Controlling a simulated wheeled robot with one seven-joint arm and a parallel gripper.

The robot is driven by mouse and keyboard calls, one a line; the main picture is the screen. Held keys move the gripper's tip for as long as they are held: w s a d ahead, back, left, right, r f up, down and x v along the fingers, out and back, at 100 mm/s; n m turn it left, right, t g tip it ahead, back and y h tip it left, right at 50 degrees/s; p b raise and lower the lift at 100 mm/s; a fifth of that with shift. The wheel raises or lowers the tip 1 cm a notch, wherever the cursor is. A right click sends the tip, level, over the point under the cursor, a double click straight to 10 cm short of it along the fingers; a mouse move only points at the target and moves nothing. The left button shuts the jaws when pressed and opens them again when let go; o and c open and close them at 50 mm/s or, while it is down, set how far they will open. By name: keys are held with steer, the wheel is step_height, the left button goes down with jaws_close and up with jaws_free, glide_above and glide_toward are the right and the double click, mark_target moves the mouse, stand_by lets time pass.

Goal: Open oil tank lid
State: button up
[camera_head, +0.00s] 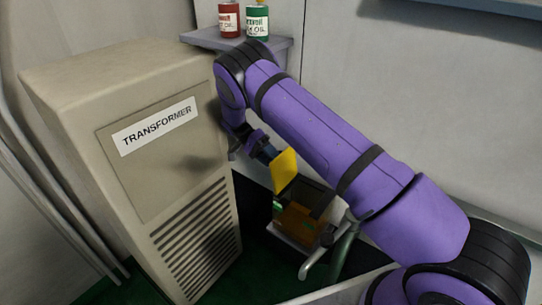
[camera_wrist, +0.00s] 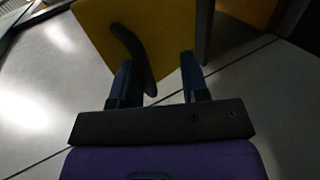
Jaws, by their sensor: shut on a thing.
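The yellow oil tank lid (camera_head: 285,172) stands tilted up steeply above the brown-orange tank (camera_head: 297,222), low beside the transformer cabinet. My gripper (camera_head: 270,153) reaches down to the lid from the upper left. In the wrist view the yellow lid (camera_wrist: 92,32) fills the upper middle and carries a dark curved handle (camera_wrist: 130,48). My gripper (camera_wrist: 160,78) is shut on this handle, which lies between its two dark blue fingers. The hinge and the lid's lower edge cannot be made out clearly.
The beige transformer cabinet (camera_head: 165,165) stands close on the left. A small shelf (camera_head: 205,38) behind holds a red can (camera_head: 229,20) and a green can (camera_head: 257,22). Grey-green pipes (camera_head: 345,248) stand right of the tank. A plain wall (camera_head: 420,90) is behind.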

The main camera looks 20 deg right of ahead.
steer(key=shift+o, duration=0.3)
steer(key=shift+a+f, duration=0.1)
steer(key=shift+a, duration=0.1)
steer(key=shift+d+r, duration=0.15)
steer(key=shift+r, duration=0.1)
steer(key=s+r, duration=0.2)
steer(key=s, duration=0.6)
steer(key=s+r, duration=0.3)
steer(key=s, duration=0.5)
steer(key=shift+d, duration=0.2)
